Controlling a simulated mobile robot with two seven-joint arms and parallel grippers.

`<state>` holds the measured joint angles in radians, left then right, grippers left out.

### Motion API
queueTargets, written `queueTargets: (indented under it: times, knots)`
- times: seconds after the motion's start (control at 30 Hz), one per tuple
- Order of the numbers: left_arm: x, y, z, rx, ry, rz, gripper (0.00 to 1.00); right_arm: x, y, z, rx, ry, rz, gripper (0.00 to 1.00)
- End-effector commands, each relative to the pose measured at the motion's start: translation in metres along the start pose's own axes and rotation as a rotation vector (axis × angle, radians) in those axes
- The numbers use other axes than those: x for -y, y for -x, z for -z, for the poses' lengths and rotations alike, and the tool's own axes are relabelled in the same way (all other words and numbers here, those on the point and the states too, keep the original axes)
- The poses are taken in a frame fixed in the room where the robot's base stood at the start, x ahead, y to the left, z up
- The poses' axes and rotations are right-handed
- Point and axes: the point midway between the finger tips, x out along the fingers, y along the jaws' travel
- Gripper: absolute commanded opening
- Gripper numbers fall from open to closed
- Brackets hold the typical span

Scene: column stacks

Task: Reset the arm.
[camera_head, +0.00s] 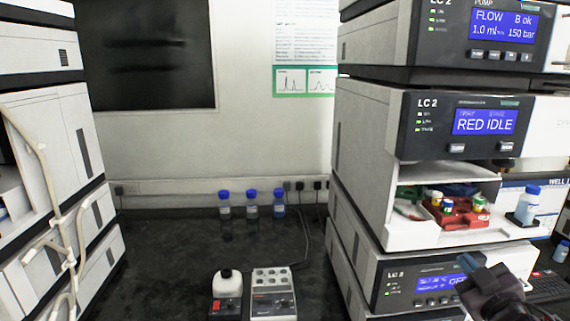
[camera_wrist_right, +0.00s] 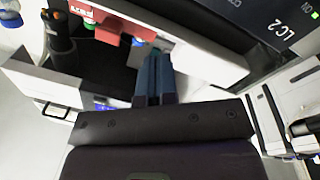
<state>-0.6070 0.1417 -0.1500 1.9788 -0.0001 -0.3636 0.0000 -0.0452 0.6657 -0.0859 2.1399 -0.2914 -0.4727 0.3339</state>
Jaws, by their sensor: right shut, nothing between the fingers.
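My right gripper (camera_head: 468,263) is at the lower right of the head view, in front of the lower module of the right LC 2 stack. In the right wrist view its two blue-grey fingers (camera_wrist_right: 154,80) are together with nothing between them. They point toward the open bay of the stack, where a red rack (camera_head: 462,214) holds several small capped vials. The red rack also shows at the top of the right wrist view (camera_wrist_right: 108,30). My left gripper is in neither view.
The right stack (camera_head: 378,160) has screens, one reading "RED IDLE". A blue-capped bottle (camera_head: 527,205) stands beside the bay. Another stack (camera_head: 60,150) with pale tubing is at left.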

Motion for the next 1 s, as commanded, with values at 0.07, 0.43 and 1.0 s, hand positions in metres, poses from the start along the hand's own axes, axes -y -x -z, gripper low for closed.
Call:
queueTargets:
  times: [0.07, 0.43, 1.0]
  knots:
    - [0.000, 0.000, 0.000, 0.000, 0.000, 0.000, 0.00, 0.030, 0.021, -0.040, 0.085, -0.060, 0.036, 0.00]
    - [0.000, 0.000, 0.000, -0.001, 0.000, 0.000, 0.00, 0.163, 0.149, -0.168, 0.433, -0.321, 0.150, 0.00]
    - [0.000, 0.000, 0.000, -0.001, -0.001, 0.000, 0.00, 0.234, 0.237, -0.204, 0.611, -0.475, 0.176, 0.00]
